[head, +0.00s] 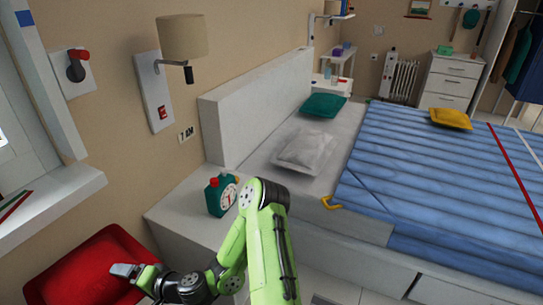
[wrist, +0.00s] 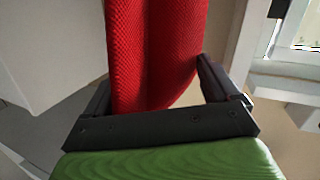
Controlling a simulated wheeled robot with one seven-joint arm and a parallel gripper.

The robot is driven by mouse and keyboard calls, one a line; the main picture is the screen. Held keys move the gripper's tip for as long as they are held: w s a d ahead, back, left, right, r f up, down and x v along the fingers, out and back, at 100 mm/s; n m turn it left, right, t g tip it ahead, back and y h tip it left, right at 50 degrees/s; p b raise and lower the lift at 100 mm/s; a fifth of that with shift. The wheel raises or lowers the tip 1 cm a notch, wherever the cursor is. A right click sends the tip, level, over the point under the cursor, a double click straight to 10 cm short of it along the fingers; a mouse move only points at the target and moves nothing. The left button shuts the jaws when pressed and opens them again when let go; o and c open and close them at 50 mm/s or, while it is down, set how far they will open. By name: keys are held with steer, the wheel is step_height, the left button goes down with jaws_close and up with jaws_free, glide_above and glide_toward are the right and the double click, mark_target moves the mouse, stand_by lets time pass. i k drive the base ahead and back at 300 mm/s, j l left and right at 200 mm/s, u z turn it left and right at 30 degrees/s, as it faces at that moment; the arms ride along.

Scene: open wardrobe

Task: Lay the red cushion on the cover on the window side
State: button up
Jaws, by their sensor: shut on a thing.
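The red cushion (head: 85,270) is at the lower left of the head view, below the window sill. My gripper (head: 130,272) is at its right edge. In the wrist view the red cushion (wrist: 155,50) stands between the two dark fingers of my gripper (wrist: 155,95), which are shut on it. The blue quilted cover (head: 420,165) lies on the bed at the right, with a red stripe and a white stripe across its far right part. The window (head: 15,150) is at the left edge of the head view. The cushion is well apart from the cover.
A white pillow (head: 305,149) and a teal cushion (head: 323,105) lie at the headboard (head: 260,90). A yellow cushion (head: 450,118) lies on the cover's far side.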

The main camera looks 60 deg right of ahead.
mark_target(466, 208)
steer(key=k+l+z, duration=0.1)
steer(key=l+z, duration=0.8)
steer(key=i+l+z, duration=0.1)
steer(key=l+z, duration=0.35)
steer(key=i+l+z, duration=0.15)
steer(key=l+z, duration=0.25)
steer(key=l, duration=0.15)
steer(key=i+l+z, duration=0.2)
steer(key=l+z, duration=0.25)
steer(key=i+l+z, duration=0.25)
steer(key=z, duration=0.2)
steer(key=l, duration=0.1)
